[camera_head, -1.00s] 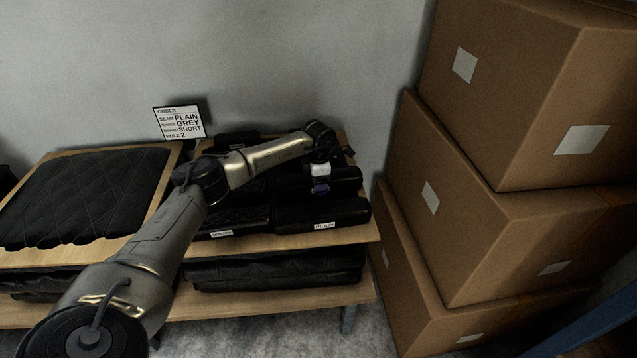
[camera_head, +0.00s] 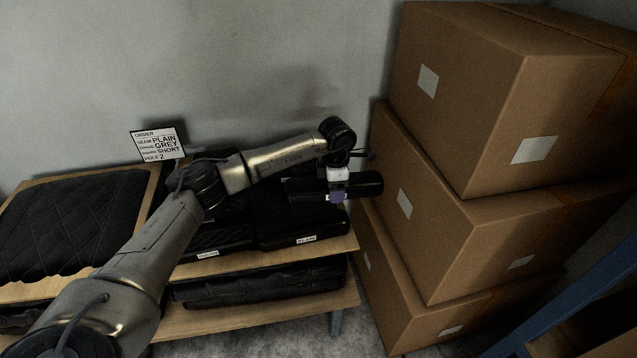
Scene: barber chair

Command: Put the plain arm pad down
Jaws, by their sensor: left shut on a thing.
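My left gripper (camera_head: 338,190) is shut on a black arm pad (camera_head: 364,184), a smooth dark roll. It holds the pad above the right part of the shelf, near the cardboard boxes. Below it, another black pad (camera_head: 298,232) lies on the shelf behind a label reading PLAIN (camera_head: 307,239). A quilted black pad (camera_head: 222,238) lies to its left behind a second label. The right gripper is not in view.
A wooden shelf (camera_head: 300,255) carries the pads, with more black pads (camera_head: 260,286) on the tier below. A quilted black cushion (camera_head: 70,222) lies at left. An order card (camera_head: 158,144) stands behind. Stacked cardboard boxes (camera_head: 470,235) stand close at right.

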